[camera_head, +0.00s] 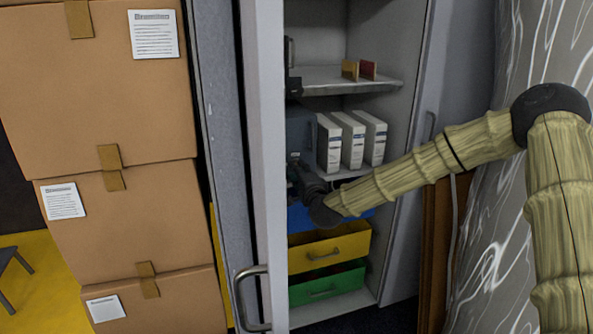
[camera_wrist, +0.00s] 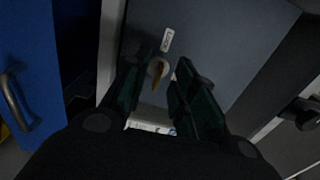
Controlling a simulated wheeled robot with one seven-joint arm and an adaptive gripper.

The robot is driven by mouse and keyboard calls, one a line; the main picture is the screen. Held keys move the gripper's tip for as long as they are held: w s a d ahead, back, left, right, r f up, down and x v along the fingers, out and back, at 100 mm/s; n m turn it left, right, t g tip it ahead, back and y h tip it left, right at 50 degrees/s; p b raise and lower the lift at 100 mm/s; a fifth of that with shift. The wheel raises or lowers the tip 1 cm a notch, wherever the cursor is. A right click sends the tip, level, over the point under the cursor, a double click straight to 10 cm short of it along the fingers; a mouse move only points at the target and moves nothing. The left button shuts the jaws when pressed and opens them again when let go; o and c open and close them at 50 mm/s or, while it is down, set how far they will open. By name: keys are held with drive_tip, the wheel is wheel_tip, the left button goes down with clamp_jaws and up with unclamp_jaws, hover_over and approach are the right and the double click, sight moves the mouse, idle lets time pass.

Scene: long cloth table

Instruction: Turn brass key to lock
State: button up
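The brass key (camera_wrist: 158,74) sits in a round lock on the face of a dark blue-grey box (camera_wrist: 225,45), below a small white label (camera_wrist: 167,40) in the wrist view. In the head view the box (camera_head: 299,128) stands in the open cabinet, left of the white binders, and the key is hidden. My gripper (camera_wrist: 167,68) is open, with one dark finger on each side of the key. A gap shows at the right finger; whether the left finger touches the key I cannot tell. My gripper (camera_head: 295,172) also shows dark against the box in the head view.
White binders (camera_head: 353,142) stand right of the box. A blue drawer (camera_head: 298,217), a yellow drawer (camera_head: 330,251) and a green drawer (camera_head: 328,284) lie below. The cabinet door (camera_head: 263,120) is close on the left, beside stacked cardboard boxes (camera_head: 100,90).

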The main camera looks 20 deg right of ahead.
drive_tip(key=s, duration=0.9)
drive_tip(key=shift+s+d, duration=0.2)
drive_tip(key=shift+s, duration=0.1)
drive_tip(key=s+a+f+n+g+y, duration=0.1)
drive_tip(key=s+a+f+n+g, duration=0.2)
drive_tip(key=f, duration=0.5)
drive_tip(key=s+a+f+n+g+y, duration=0.1)
drive_tip(key=s+a+f, duration=0.1)
drive_tip(key=s+f, duration=0.45)
drive_tip(key=s+a+f+n+g, duration=0.2)
drive_tip(key=a+f+n, duration=0.1)
drive_tip(key=f, duration=0.6)
drive_tip(key=s+f+n+g, duration=0.65)
drive_tip(key=s+f, duration=1.15)
drive_tip(key=s, duration=0.4)
drive_tip(key=s+d+f+n+g+h, duration=0.1)
drive_tip(key=s+d+f+n+g, duration=0.15)
drive_tip(key=s, duration=0.65)
drive_tip(key=s+d+f+n+g+h, duration=0.1)
drive_tip(key=s+d+f+g+h, duration=0.15)
drive_tip(key=s, duration=0.65)
wheel_tip(320, 180, up, 22)
drive_tip(key=p, duration=2.1)
drive_tip(key=shift+w+f+y+p, duration=0.2)
drive_tip(key=shift+y+p, duration=0.15)
drive_tip(key=shift+y, duration=0.1)
drive_tip(key=shift+a+g, duration=0.1)
drive_tip(key=shift+g, duration=0.15)
